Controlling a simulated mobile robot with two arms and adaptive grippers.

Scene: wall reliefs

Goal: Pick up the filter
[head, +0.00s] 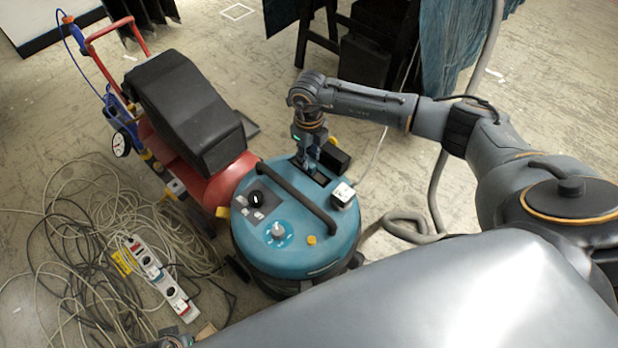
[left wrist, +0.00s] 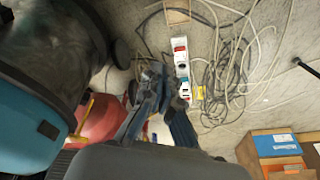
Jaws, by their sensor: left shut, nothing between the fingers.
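The teal vacuum (head: 290,255) stands on the floor with a black handle across its lid. My right gripper (head: 306,168) points down at a dark rectangular opening (head: 318,177) in the lid's far side. A small black block (head: 335,158) is just right of this gripper. I cannot tell whether it is the filter or an open cover, and no filter shows clearly. The right fingers are too small to tell their opening. In the left wrist view my left gripper (left wrist: 152,82) is shut and empty above the floor, beside the vacuum (left wrist: 30,130).
A red machine (head: 205,180) with a black cover stands left of the vacuum. Tangled cables (head: 85,240) and a white power strip (head: 165,280) lie at the left. A grey hose (head: 405,225) lies to the right. Cardboard boxes (left wrist: 275,145) show in the left wrist view.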

